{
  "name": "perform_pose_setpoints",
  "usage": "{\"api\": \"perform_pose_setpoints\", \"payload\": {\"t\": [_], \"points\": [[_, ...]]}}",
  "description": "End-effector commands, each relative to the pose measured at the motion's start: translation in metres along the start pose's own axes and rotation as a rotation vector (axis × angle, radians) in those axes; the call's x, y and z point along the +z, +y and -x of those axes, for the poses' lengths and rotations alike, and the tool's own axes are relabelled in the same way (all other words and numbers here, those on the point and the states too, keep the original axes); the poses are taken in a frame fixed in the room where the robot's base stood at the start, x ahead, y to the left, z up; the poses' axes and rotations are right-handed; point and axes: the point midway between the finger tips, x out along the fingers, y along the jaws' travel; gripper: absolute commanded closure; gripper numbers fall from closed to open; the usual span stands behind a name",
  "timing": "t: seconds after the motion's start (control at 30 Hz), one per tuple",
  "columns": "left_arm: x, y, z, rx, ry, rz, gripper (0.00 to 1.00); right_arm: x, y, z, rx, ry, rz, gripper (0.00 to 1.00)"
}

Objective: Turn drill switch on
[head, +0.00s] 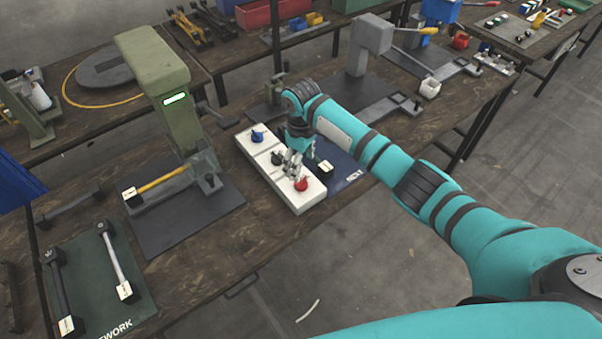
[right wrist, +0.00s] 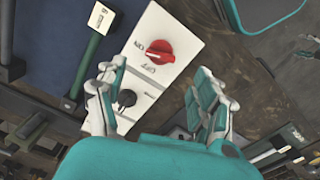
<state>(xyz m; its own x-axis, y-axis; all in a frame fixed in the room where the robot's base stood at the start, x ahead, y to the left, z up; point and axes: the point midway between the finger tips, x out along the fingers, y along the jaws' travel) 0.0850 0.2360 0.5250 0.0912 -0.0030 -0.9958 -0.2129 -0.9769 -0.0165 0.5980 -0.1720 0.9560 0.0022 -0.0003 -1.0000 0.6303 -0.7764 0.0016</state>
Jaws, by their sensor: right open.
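A white switch panel (head: 282,178) lies on the wooden bench with a blue knob (head: 257,135), a black knob (head: 277,157) and a red knob (head: 301,184) in a row. None is readably marked as the drill switch. My right gripper (head: 294,168) is low over the panel, between the black and red knobs in the picture. In the right wrist view its fingers (right wrist: 158,88) are spread and empty; the red knob (right wrist: 158,51), with ON and OFF marks beside it, is beyond them. The black knob (right wrist: 127,98) is near the left finger, contact unclear. My left gripper is out of view.
A green press (head: 160,80) with a lit green strip stands left of the panel on a dark mat (head: 180,225). A grey press (head: 372,45) stands behind.

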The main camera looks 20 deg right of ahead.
Motion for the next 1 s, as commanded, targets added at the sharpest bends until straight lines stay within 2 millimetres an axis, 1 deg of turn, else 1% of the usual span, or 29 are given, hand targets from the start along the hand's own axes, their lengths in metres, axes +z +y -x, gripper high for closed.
{"api": "perform_pose_setpoints", "payload": {"t": [0.03, 0.1, 0.2, 0.37, 0.87, 0.97, 1.0], "points": [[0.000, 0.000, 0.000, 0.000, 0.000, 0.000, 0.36, -0.001, 0.001, 0.010, 0.001, 0.003, 0.000, 0.31], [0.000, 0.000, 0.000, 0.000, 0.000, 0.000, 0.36, 0.000, 0.000, 0.021, 0.001, 0.002, 0.000, 0.31], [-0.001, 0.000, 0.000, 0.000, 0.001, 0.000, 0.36, -0.001, 0.000, 0.032, 0.000, 0.002, 0.000, 0.31], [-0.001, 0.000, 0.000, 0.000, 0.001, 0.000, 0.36, 0.000, 0.000, 0.039, -0.001, 0.000, -0.001, 0.31], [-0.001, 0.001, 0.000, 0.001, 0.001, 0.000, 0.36, 0.000, -0.002, 0.038, -0.002, 0.000, 0.000, 0.31], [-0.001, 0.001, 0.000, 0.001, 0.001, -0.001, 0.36, 0.004, -0.015, 0.025, -0.012, 0.009, 0.010, 0.31], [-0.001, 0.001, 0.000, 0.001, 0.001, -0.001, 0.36, 0.008, -0.026, 0.016, -0.019, 0.018, 0.016, 0.31]]}}
